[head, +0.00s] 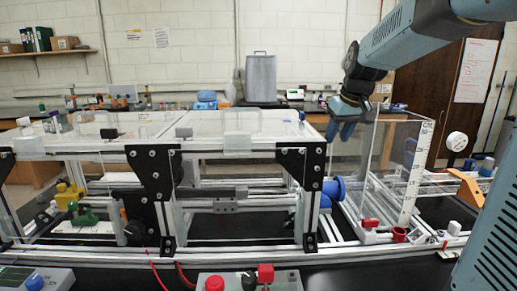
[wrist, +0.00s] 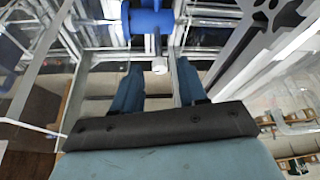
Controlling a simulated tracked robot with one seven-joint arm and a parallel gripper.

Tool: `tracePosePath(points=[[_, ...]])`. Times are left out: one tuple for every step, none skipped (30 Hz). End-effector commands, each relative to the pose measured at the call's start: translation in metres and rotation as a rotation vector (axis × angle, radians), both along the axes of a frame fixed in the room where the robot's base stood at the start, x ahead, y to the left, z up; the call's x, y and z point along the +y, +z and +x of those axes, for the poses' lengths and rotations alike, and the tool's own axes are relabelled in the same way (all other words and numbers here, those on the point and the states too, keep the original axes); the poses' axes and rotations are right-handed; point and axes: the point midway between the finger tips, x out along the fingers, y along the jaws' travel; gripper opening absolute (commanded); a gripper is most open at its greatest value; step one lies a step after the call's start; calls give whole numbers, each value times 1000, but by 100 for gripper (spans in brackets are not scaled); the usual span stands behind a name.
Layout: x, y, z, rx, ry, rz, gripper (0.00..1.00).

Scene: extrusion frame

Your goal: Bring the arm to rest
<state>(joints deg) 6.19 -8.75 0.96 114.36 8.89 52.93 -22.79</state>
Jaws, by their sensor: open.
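My arm reaches in from the upper right of the head view. Beyond the fingertips are a blue spool-like part (wrist: 150,20) and a small white rod end. The blue part (head: 333,188) is also in the head view, below my gripper on the frame's right end.
Clear panels cover the frame's top. Black brackets (head: 303,165) stand at its front. A control box (head: 248,281) with red knobs sits at the front edge. Open air surrounds the upper arm.

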Motion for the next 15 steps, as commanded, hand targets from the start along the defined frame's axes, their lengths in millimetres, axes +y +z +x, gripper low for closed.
tracePosePath(points=[[2, 2, -14, -7, -8, -2, 42], [4, 3, -22, -8, -15, -2, 42], [5, 3, -33, -12, -25, -2, 42], [6, 3, -41, -13, -32, -2, 42], [7, 3, -49, -16, -39, -2, 42], [9, 3, -61, -19, -49, -3, 42], [10, 2, -68, -21, -56, -3, 42], [11, 1, -77, -24, -63, -3, 42], [12, 1, -88, -29, -74, -2, 42], [13, -1, -96, -30, -81, -3, 42], [13, -1, -104, -33, -89, -3, 42], [14, -3, -114, -37, -99, -2, 42], [15, -5, -122, -39, -105, -2, 42], [16, -6, -130, -43, -114, -1, 42], [16, -9, -140, -47, -122, -1, 42]])
